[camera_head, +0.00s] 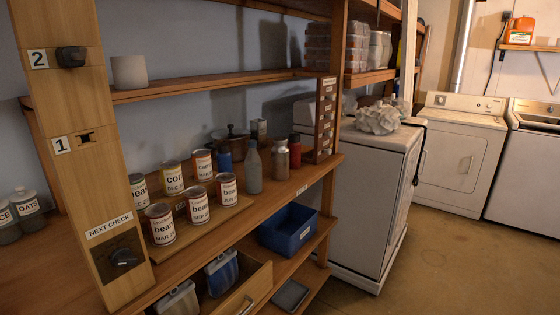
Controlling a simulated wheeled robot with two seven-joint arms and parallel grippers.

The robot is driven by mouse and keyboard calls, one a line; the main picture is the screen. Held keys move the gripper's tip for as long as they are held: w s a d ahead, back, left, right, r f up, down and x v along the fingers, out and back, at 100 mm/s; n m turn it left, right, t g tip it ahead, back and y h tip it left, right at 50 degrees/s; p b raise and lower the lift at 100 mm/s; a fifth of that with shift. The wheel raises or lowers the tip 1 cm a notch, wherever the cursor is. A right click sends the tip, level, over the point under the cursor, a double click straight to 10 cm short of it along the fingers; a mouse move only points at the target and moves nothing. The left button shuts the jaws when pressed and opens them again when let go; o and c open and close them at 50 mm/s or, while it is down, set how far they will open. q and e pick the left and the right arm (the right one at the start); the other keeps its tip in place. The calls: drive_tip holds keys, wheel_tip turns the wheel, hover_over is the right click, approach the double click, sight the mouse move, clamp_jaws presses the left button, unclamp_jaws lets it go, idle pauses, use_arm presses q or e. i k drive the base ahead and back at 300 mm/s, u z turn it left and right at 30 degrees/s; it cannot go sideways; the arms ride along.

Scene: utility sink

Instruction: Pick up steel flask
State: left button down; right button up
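A short metallic flask with a narrow neck (281,160), which looks like the steel flask, stands upright on the middle wooden shelf (275,198), towards its right end. A taller matte grey bottle (254,172) stands just to its left and nearer the shelf's front edge. A red container (295,152) stands close behind it on the right. Neither of my grippers shows in the head view.
Several labelled food cans (198,204) stand on a board left of the bottle. A blue can (224,159) and a brown pot (234,140) stand behind. A wooden label rack (325,118) bounds the right end. A blue bin (288,228) sits below, near an open drawer (240,295).

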sight(280, 152)
drive_tip(key=z, duration=1.1)
drive_tip(key=i, duration=2.4)
drive_tip(key=u, duration=2.7)
